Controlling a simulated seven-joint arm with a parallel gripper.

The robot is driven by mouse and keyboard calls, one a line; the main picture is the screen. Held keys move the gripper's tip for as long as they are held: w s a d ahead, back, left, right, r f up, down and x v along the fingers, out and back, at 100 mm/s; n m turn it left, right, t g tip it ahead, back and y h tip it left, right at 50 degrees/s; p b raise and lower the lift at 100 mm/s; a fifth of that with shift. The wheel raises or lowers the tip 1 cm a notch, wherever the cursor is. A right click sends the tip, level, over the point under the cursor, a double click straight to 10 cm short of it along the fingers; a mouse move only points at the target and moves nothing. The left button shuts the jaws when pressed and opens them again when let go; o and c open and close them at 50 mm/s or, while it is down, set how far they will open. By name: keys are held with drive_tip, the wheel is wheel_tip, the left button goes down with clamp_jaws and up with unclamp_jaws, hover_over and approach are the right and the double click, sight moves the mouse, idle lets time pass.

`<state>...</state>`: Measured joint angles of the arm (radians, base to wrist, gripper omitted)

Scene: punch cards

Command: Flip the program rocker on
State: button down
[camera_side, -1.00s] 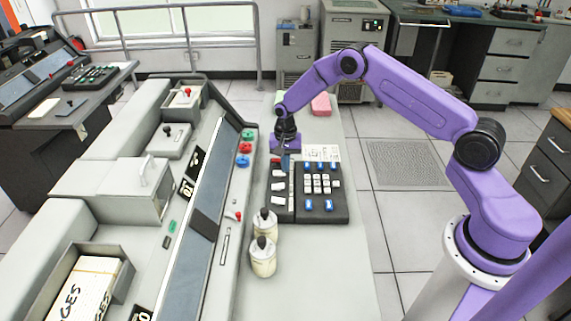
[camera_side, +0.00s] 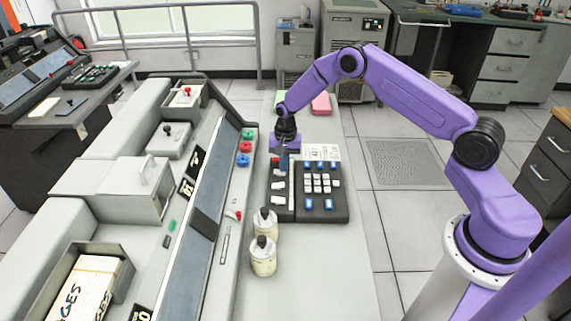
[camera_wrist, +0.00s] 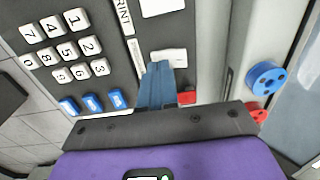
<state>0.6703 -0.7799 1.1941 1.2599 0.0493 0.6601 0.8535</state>
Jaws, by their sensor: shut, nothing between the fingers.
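The dark key unit (camera_side: 325,215) lies on the light bench, with a column of white rockers down its left side. One white rocker (camera_wrist: 170,57) shows in the wrist view right by my fingertips; a second white rocker (camera_wrist: 160,7) lies farther up, near a PRINT label. A red rocker or key (camera_wrist: 187,97) sits beside my fingers. I cannot read which one is the program rocker. My gripper (camera_wrist: 158,70) is shut and empty, its blue fingers pointing down at the near white rocker. Whether they touch it I cannot tell. It also shows in the side view (camera_side: 284,165).
White number keys (camera_wrist: 65,47) and blue keys (camera_wrist: 92,103) stand beside the rockers. Blue and red knobs (camera_side: 244,147) are on the console to the left. Two cream pots (camera_side: 263,256) stand in front of the unit. The bench front is clear.

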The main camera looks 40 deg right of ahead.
drive_tip(key=shift+w+a+r, duration=0.2)
drive_tip(key=shift+w+a, duration=0.1)
drive_tip(key=shift+r, duration=0.25)
wheel_tip(320, 180, up, 13)
drive_tip(key=s+d, duration=0.2)
idle(0.4)
drive_tip(key=shift+r, duration=0.1)
